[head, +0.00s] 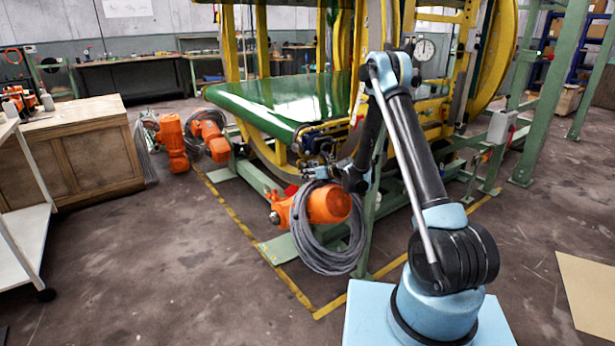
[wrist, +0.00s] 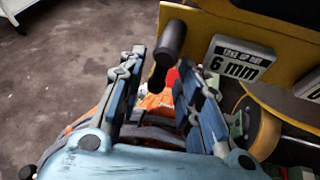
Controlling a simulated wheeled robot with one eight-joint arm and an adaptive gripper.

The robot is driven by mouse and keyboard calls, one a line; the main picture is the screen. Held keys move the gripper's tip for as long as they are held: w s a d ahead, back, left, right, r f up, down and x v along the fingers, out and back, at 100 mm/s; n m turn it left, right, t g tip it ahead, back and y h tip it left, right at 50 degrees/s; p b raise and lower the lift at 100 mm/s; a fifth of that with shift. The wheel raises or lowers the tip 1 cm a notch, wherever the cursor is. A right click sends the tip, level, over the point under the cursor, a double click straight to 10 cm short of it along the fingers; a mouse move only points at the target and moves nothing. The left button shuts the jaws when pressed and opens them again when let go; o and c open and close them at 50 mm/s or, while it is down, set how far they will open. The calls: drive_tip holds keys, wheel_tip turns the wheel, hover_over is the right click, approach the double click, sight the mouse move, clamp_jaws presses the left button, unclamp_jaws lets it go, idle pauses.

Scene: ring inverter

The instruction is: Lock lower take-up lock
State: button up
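In the wrist view, a dark cylindrical handle or knob (wrist: 172,42) stands out from a yellow plate (wrist: 208,24); it may be the lower take-up lock, but its lock state cannot be told. My gripper (wrist: 160,62) is open, with its two fingers spread on either side of the lower part of this handle; contact cannot be told. A small red part (wrist: 172,77) shows between the fingers. A white sign reading 6 mm (wrist: 240,59) is right of the handle. In the head view, my gripper (head: 309,170) is small at the machine's near corner, above an orange motor (head: 328,204).
The green conveyor bed (head: 285,100) lies behind my gripper, inside the yellow ring frame. Yellow floor tape (head: 245,228) borders the machine.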

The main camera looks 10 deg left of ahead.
clamp_jaws()
drive_tip(key=shift+w+d+n+t+h, duration=0.2)
drive_tip(key=shift+n+t+h, duration=0.2)
drive_tip(key=shift+n+h, duration=0.15)
unclamp_jaws()
